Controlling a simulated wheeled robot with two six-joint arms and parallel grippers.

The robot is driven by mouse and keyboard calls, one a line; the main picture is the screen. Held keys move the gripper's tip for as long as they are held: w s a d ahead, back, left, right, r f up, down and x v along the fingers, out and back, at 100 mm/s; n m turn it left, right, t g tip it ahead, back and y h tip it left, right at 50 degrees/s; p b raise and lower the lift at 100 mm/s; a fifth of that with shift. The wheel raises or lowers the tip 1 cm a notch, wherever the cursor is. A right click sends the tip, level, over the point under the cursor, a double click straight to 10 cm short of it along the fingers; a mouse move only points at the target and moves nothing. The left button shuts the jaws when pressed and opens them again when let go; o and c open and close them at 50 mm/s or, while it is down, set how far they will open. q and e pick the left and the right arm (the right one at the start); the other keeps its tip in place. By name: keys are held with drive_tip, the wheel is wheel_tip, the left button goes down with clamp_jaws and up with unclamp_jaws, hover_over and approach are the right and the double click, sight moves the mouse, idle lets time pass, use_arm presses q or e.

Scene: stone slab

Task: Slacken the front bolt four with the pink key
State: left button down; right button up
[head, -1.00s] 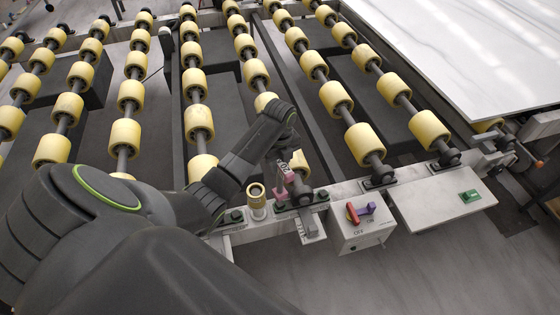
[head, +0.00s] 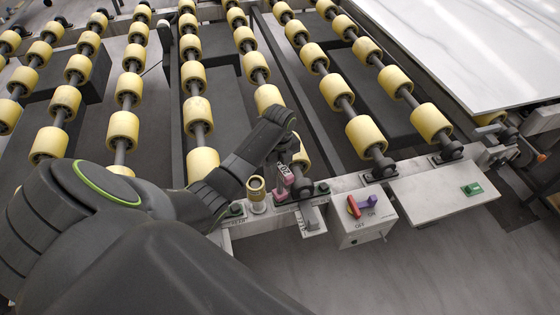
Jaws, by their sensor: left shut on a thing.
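My left arm reaches in from the left, and my left gripper (head: 285,170) is at the front rail of the roller frame. It is shut on the pink key (head: 282,188), whose pink parts show just below the jaws. The key is over a dark bearing block with green-topped bolts on the rail. One bolt (head: 321,188) shows right of the key, and another bolt (head: 236,209) shows further left. Whether the key sits on a bolt head is hidden by its small size and the gripper. My right gripper is not in view.
A brass-coloured cylinder (head: 256,190) stands on the rail just left of the key. A switch box (head: 362,220) with a red and purple handle is to the right. Rows of yellow rollers (head: 366,136) lie behind. A white slab (head: 480,50) fills the upper right.

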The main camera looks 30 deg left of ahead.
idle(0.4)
use_arm(q)
drive_tip(key=shift+r+p, duration=0.1)
drive_tip(key=shift+p, duration=0.3)
drive_tip(key=shift+p, duration=0.3)
idle(0.3)
drive_tip(key=shift+f+b, duration=0.35)
drive_tip(key=shift+f, duration=0.5)
idle(0.3)
